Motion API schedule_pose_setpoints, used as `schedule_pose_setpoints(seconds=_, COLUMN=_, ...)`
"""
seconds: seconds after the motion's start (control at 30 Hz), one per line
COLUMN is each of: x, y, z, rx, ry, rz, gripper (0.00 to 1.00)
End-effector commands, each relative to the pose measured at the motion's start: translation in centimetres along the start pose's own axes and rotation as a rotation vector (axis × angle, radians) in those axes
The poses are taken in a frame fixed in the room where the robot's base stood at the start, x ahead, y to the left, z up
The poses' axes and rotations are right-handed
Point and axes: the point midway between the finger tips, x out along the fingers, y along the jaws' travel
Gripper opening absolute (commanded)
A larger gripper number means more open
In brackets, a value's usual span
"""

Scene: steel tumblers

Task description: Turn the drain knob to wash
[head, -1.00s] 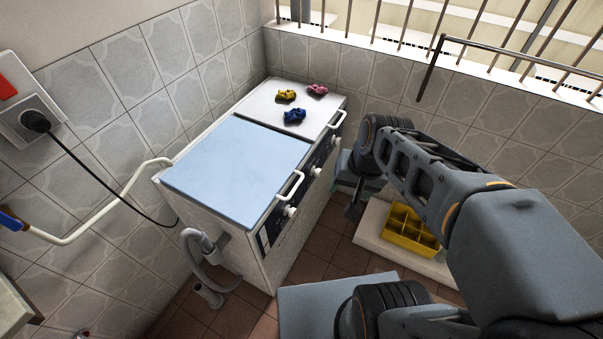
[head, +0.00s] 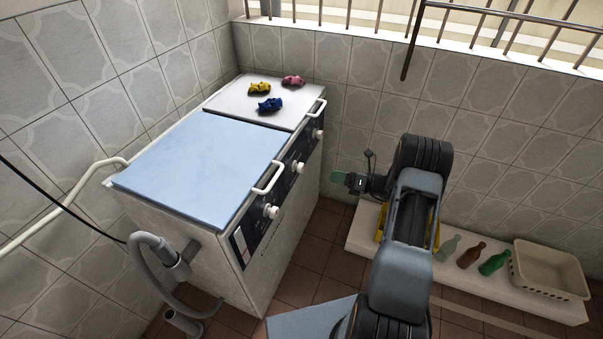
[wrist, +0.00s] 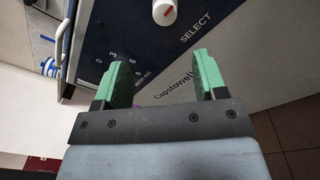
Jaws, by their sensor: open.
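The twin-tub washer (head: 290,240) has a dark control panel (head: 262,232) on its front. Three white knobs show there in the head view: a near knob (head: 272,211), a middle knob (head: 299,168) and a far knob (head: 317,134). My gripper (head: 345,180) is right of the panel, apart from it, with green fingertips towards it. In the wrist view my open, empty gripper (wrist: 163,70) faces the panel. One white knob (wrist: 164,12) with a red mark shows beyond the fingers, near the word SELECT. I cannot tell which knob is the drain knob.
White handles (head: 268,178) stick out from the blue lid (head: 195,160) and the white lid (head: 262,107). Toy cars (head: 270,104) sit on the white lid. Tiled floor is free before the washer.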

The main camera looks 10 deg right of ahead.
Motion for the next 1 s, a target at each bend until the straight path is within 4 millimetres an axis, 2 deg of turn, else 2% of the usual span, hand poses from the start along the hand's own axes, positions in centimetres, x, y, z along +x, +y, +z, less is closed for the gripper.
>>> schedule_pose_setpoints(seconds=0.17, x=1.2, y=-0.8, z=-0.2, rx=0.029, ry=-0.031, rz=-0.002, gripper=0.65)
schedule_pose_setpoints(seconds=0.5, x=7.7, y=-0.8, z=-0.1, rx=0.029, ry=-0.027, rz=-0.002, gripper=0.65)
schedule_pose_setpoints(seconds=0.7, x=10.8, y=-0.8, z=0.0, rx=0.027, ry=-0.028, rz=-0.002, gripper=0.65)
schedule_pose_setpoints(seconds=1.0, x=13.1, y=-0.8, z=0.1, rx=0.027, ry=-0.029, rz=-0.004, gripper=0.65)
